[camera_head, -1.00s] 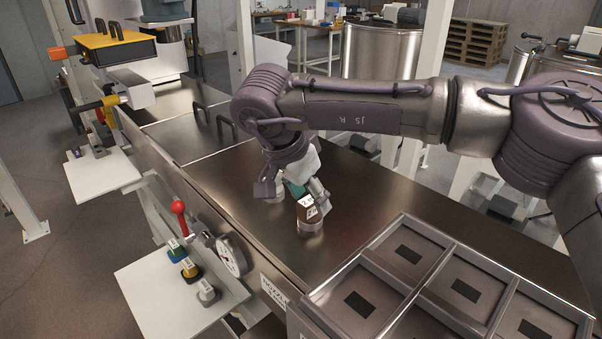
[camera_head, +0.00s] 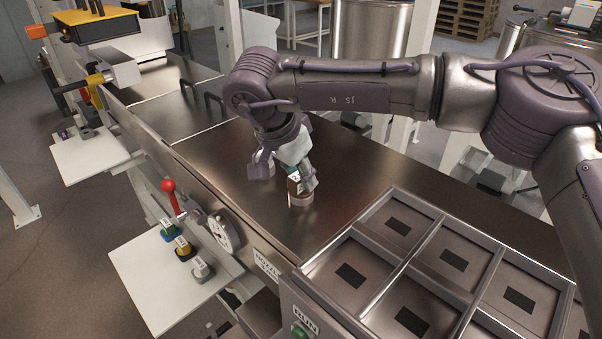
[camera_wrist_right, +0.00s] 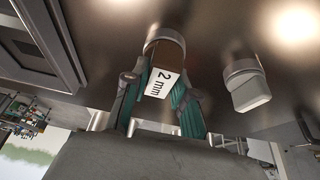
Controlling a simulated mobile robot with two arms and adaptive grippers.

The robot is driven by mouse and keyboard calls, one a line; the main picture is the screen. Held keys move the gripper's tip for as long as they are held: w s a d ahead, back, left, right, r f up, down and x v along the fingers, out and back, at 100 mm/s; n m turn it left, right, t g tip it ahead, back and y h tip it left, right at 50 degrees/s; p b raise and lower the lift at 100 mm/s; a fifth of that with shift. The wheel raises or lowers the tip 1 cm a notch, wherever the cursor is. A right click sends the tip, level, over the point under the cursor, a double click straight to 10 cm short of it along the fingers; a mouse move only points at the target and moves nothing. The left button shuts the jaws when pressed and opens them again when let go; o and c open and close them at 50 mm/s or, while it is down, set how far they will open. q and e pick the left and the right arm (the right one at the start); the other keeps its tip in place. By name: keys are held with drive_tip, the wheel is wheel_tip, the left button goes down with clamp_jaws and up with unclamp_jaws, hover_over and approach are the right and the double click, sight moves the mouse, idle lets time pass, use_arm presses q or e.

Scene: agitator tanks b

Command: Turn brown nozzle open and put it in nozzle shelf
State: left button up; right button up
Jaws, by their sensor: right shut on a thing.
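The brown nozzle (camera_head: 294,184) with a white label stands in a round metal fitting (camera_head: 301,199) on the steel table top. In the right wrist view the brown nozzle (camera_wrist_right: 162,66) shows its "2 mm" label, and its base meets the metal ring. My right gripper (camera_wrist_right: 160,84) is shut on it, with a teal-padded finger on each side. My left gripper is out of view.
A pale nozzle (camera_wrist_right: 248,88) stands in another fitting beside the brown one. A divided metal tray (camera_head: 405,265) is at the right. A red-knobbed lever (camera_head: 169,187) and a dial (camera_head: 223,231) are on the table's front side. The table top between is clear.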

clamp_jaws()
drive_tip(key=shift+n+y, duration=0.4)
drive_tip(key=shift+n, duration=0.8)
drive_tip(key=n+t+y, duration=0.1)
drive_tip(key=n, duration=0.2)
drive_tip(key=shift+n+b, duration=0.3)
drive_tip(key=shift+n+y, duration=0.5)
drive_tip(key=shift+n, duration=0.4)
drive_tip(key=n+y, duration=0.1)
drive_tip(key=n, duration=0.2)
drive_tip(key=shift+n, duration=0.4)
drive_tip(key=shift+y, duration=0.3)
